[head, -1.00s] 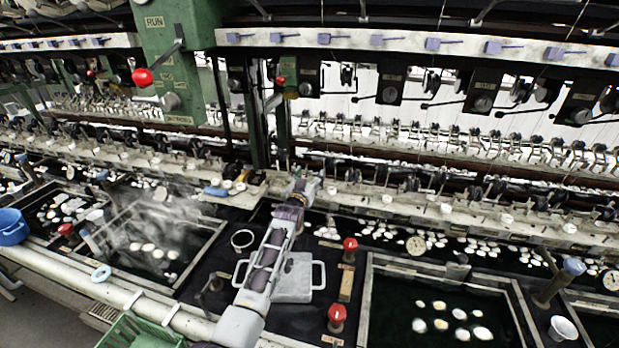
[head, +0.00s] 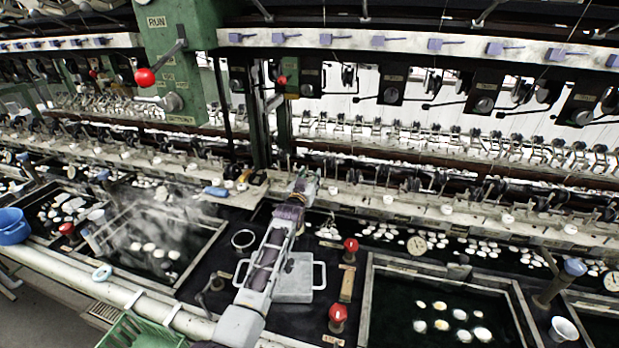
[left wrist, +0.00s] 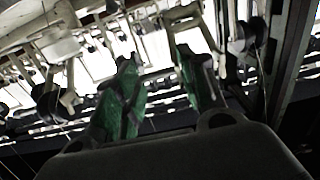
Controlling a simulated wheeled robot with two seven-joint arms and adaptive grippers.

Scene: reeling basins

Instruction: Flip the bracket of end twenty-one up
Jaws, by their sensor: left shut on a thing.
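My left gripper (head: 304,180) reaches from the bottom of the head view to the pale rail behind the basins, in front of the green post. In the left wrist view its two green fingers (left wrist: 165,85) stand with a gap between them. They are at a pale metal bracket (left wrist: 182,14) near the top of the view, and the gripper is shut on it. The fingertips partly hide the hold. The end number is not readable, so I cannot tell which end this bracket belongs to. My right gripper is not in view.
A lidded metal plate with handles (head: 293,279) lies below my left arm. Red knobs (head: 338,314) stand beside it. A water basin with cocoons (head: 372,300) is at the right. A green post (head: 258,130) and a red-knobbed lever (head: 145,77) rise behind.

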